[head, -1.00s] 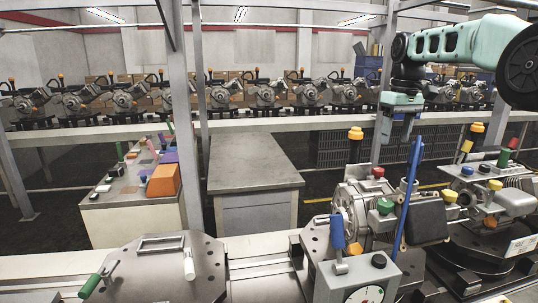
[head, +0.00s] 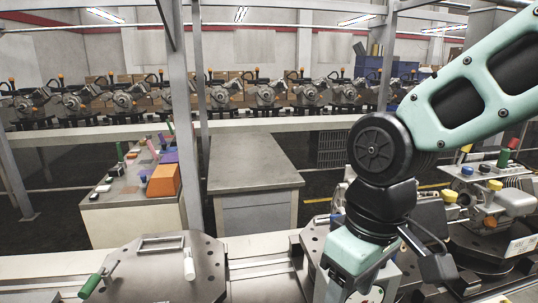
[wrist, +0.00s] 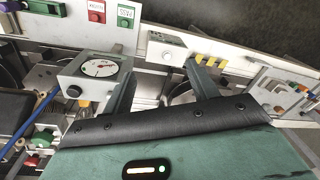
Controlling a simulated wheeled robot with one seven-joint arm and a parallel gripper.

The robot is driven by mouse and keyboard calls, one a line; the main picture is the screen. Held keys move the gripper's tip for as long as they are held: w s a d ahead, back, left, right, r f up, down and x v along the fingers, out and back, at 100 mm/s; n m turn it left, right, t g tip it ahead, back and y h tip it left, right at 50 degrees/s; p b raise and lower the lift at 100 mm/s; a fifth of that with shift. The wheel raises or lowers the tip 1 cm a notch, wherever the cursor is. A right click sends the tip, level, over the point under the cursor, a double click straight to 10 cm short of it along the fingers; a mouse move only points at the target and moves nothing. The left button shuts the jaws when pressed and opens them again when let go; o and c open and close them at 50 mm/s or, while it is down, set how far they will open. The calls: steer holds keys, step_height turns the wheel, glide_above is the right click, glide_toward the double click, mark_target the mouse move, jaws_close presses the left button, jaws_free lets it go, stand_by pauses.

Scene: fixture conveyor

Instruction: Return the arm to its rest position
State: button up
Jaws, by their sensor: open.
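My arm reaches down from the upper right in the head view. Its teal hand (head: 350,255) is low over the fixture area at the lower right, and the fingertips are hard to make out there. In the wrist view my gripper (wrist: 160,75) is open, its two fingers apart with nothing held between them. A grey box with a round dial (wrist: 98,70) lies just left of the fingers. My arm hides most of the nearer engine unit and part of the dial box in the head view.
A plate with a green-handled lever (head: 165,268) lies at the lower left, with a grey table (head: 250,165) behind it. Another engine unit (head: 490,205) stands at the right. A blue rod (wrist: 30,125) runs at the wrist view's left. A frame post (head: 182,120) stands left of centre.

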steer(key=s+d+f, duration=0.3)
steer(key=s, duration=0.5)
step_height(320, 180, down, 9)
steer(key=b, duration=0.8)
steer(key=shift+f+b, duration=0.2)
steer(key=shift+b, duration=0.15)
